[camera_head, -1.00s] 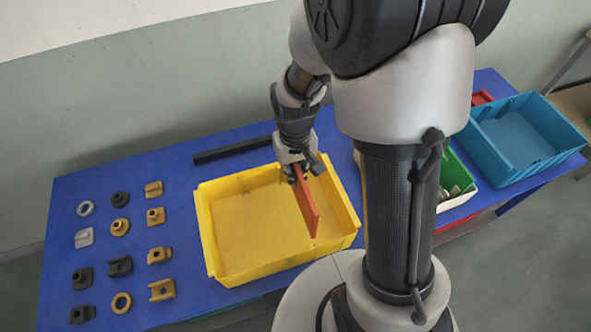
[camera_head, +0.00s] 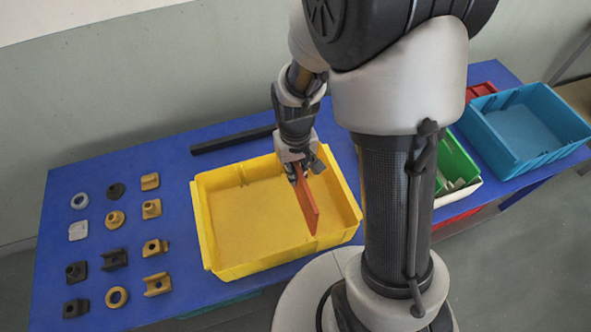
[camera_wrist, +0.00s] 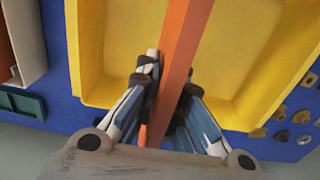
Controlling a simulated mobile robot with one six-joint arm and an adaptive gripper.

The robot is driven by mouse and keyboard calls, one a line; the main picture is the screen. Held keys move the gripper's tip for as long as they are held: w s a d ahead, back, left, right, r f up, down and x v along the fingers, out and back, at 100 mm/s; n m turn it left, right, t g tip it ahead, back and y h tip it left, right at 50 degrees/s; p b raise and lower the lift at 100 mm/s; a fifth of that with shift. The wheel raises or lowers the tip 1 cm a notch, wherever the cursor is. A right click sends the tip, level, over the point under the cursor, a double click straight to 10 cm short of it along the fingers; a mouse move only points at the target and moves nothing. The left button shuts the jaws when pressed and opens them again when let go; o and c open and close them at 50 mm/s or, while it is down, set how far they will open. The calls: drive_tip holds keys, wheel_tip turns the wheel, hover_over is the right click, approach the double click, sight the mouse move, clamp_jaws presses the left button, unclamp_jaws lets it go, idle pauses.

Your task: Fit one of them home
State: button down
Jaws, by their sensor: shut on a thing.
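My gripper (camera_head: 300,176) is shut on a flat orange-red plate (camera_head: 308,206), gripping it near its upper end in the head view. The plate is on edge over the right part of a yellow tank (camera_head: 202,232). I cannot tell whether its lower edge touches the tank. In the wrist view, the plate (camera_wrist: 180,42) runs between both fingers (camera_wrist: 168,92) across the picture, with the yellow tank (camera_wrist: 92,60) behind it. The tank looks empty inside. Small marks show on its far and near walls, too small to make out.
Rows of small grey, black and ochre parts (camera_head: 115,219) lie left on the blue table (camera_head: 165,185). A dark bar (camera_head: 232,140) lies behind the tank. A green bin (camera_head: 458,165) and a blue bin (camera_head: 525,130) stand at right, with a red item (camera_head: 481,91) behind.

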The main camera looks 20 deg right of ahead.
sight(295, 188)
drive_tip(key=shift+f, duration=0.1)
drive_tip(key=shift+f+b, duration=3.3)
drive_tip(key=shift+f, duration=0.8)
drive_tip(key=shift+f+b, duration=0.65)
drive_tip(key=shift+f, duration=2.05)
drive_tip(key=c, duration=1.6)
unclamp_jaws()
drive_tip(key=shift+c, duration=0.2)
